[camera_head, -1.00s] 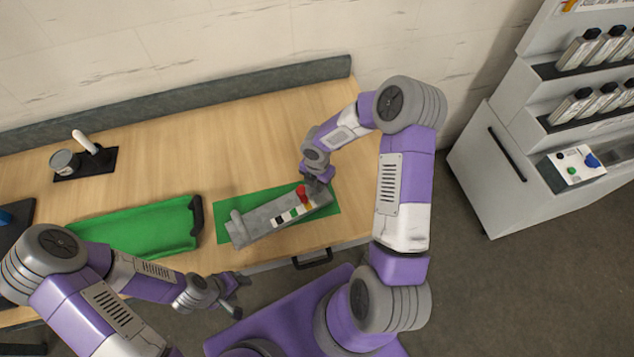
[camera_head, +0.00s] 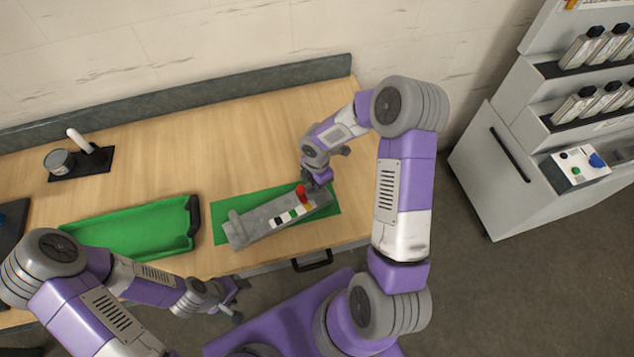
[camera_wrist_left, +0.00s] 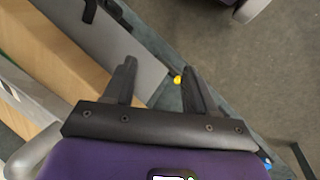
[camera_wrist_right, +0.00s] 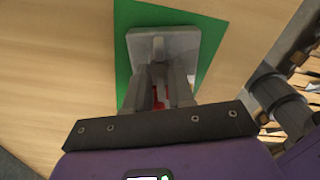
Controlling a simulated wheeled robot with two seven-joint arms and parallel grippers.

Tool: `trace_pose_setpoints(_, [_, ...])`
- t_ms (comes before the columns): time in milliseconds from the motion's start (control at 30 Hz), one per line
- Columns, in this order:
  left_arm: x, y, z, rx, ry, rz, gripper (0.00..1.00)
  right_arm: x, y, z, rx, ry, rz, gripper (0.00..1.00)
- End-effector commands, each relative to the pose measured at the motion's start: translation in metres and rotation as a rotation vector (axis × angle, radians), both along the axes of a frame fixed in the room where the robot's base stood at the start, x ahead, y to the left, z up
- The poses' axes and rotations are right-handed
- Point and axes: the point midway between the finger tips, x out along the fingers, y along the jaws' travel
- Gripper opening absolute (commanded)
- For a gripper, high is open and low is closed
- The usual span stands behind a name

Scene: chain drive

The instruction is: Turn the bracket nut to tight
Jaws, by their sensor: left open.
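A long grey bracket block (camera_head: 247,231) lies on a green mat (camera_head: 222,207) near the table's front edge. It has a strip of black, white, green and yellow patches (camera_head: 288,217). A red part (camera_head: 301,193) stands at its right end; the nut itself is not clearly visible. My right gripper (camera_head: 318,185) is down at that end. In the right wrist view, red (camera_wrist_right: 157,97) shows between its fingers (camera_wrist_right: 162,85), but the grip is unclear. My left gripper (camera_head: 238,298) is open and empty in front of the table; its fingers show in its wrist view (camera_wrist_left: 160,75).
A green tray (camera_head: 130,232) with a dark handle lies left of the mat. A tin (camera_head: 58,162) and a white-handled tool (camera_head: 78,138) stand on a black pad at back left. A bottle rack cabinet (camera_head: 500,160) stands right. The table's back middle is clear.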

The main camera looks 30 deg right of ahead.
Motion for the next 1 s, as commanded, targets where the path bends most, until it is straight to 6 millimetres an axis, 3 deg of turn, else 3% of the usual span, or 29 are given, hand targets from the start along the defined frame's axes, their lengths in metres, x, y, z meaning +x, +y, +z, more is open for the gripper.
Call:
trace_pose_setpoints(33, [0.000, 0.000, 0.000, 0.000, 0.000, 0.000, 0.56, 0.000, 0.000, 0.000, 0.000, 0.000, 0.000, 0.32])
trace_pose_setpoints(100, [0.000, 0.000, 0.000, 0.000, 0.000, 0.000, 0.56, 0.000, 0.000, 0.000, 0.000, 0.000, 0.001, 0.42])
trace_pose_setpoints(433, [0.000, 0.000, 0.000, 0.000, 0.000, 0.000, 0.56, 0.000, -0.001, 0.003, -0.001, -0.002, 0.001, 0.42])
trace_pose_setpoints(800, [0.000, 0.000, 0.006, 0.000, 0.000, 0.000, 0.56, 0.001, -0.001, 0.059, -0.001, -0.004, 0.001, 0.42])
trace_pose_setpoints(1000, [0.000, 0.000, 0.007, 0.000, 0.000, 0.000, 0.56, 0.000, -0.001, 0.075, -0.001, 0.000, 0.001, 0.42])
